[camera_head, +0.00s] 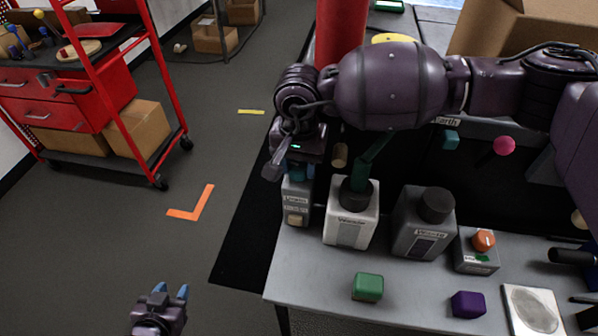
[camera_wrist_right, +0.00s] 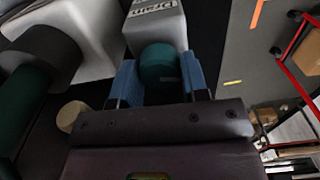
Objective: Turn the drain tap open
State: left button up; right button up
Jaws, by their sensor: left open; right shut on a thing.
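The drain tap is a grey box (camera_wrist_right: 152,27) with a teal round knob (camera_wrist_right: 160,63), and its label, upside down in the right wrist view, seems to read "Drain". In the head view the box (camera_head: 296,207) stands at the left end of the grey bench. My right gripper (camera_wrist_right: 161,78) is shut on the teal knob, one blue finger on each side. In the head view my right gripper (camera_head: 296,166) is above the box and hides most of the knob. My left gripper (camera_head: 170,292) is open and empty at the lower left, over the floor.
A white box (camera_head: 351,226) with a dark green handle stands right beside the drain box, then a grey "Waste" box (camera_head: 424,225). A green block (camera_head: 367,287) and a purple block (camera_head: 468,304) lie in front. A red cart (camera_head: 150,90) stands far left.

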jog(key=shift+f+m+b, duration=0.2)
jog(key=shift+m+b, duration=0.3)
jog(key=shift+m, duration=0.3)
jog(key=shift+r+m+b, duration=0.1)
jog(key=shift+m+b, duration=0.2)
jog(key=shift+m, duration=0.6)
jog(key=m, duration=0.4)
jog(key=shift+r+m+b, duration=0.1)
jog(key=shift+m+b, duration=0.2)
jog(key=shift+b, duration=0.1)
jog(key=m, duration=0.3)
pick_arm(q)
jog(key=shift+s+f, duration=0.15)
jog(key=shift+f, duration=0.85)
jog(key=shift+s+f, duration=0.15)
jog(key=shift+f, duration=0.8)
pick_arm(e)
jog(key=shift+m, duration=1.7)
pick_arm(q)
jog(key=shift+s, duration=0.1)
jog(key=shift+s+f, duration=0.2)
pick_arm(e)
jog(key=o, duration=0.9)
jog(key=shift+o, duration=0.2)
